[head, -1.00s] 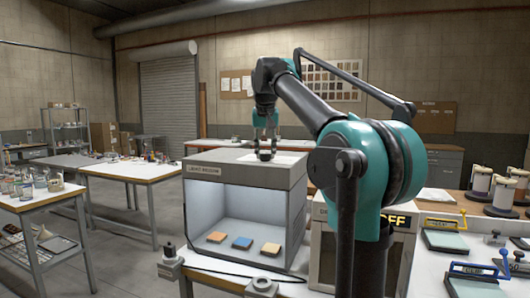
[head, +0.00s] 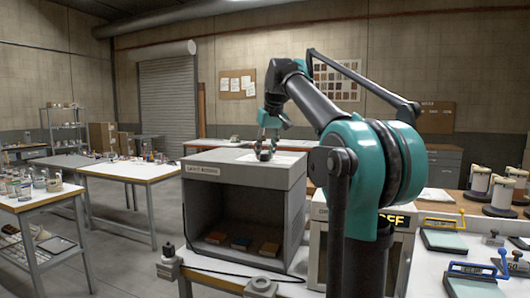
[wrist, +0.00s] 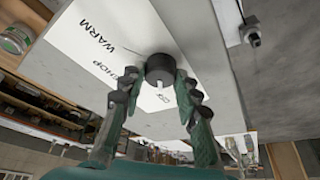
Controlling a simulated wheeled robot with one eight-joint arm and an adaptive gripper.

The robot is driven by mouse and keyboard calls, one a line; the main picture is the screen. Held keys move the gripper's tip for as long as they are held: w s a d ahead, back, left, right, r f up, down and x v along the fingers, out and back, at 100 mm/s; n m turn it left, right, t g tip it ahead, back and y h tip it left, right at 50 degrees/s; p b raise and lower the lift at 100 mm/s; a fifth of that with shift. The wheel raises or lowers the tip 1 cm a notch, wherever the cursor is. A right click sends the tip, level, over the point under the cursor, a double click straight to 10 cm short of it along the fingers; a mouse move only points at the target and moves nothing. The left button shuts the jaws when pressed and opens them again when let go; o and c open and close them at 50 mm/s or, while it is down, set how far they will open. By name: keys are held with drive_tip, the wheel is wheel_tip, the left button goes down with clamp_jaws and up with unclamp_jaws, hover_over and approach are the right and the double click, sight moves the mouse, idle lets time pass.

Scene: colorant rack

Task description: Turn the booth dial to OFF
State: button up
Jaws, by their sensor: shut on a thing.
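The light booth (head: 235,182) is a grey box on the bench, and its open front is dark inside. Its black round dial (wrist: 160,67) sits on the top, on a white label plate (wrist: 95,45). The label reads WARM and SHOP, with a third word partly hidden close to the dial's white pointer mark, too small to read surely. My gripper (head: 265,150) reaches down to the booth top. In the wrist view my gripper (wrist: 157,78) has its two green fingers on either side of the dial, shut on it.
Three coloured tiles (head: 241,243) lie on the booth floor. A second box with a lit sign (head: 400,220) stands to the right, partly behind my arm. A cable (head: 225,265) runs along the bench front.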

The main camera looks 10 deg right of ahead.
drive_tip(key=o, duration=1.2)
drive_tip(key=shift+c, duration=0.2)
drive_tip(key=v, duration=1.2)
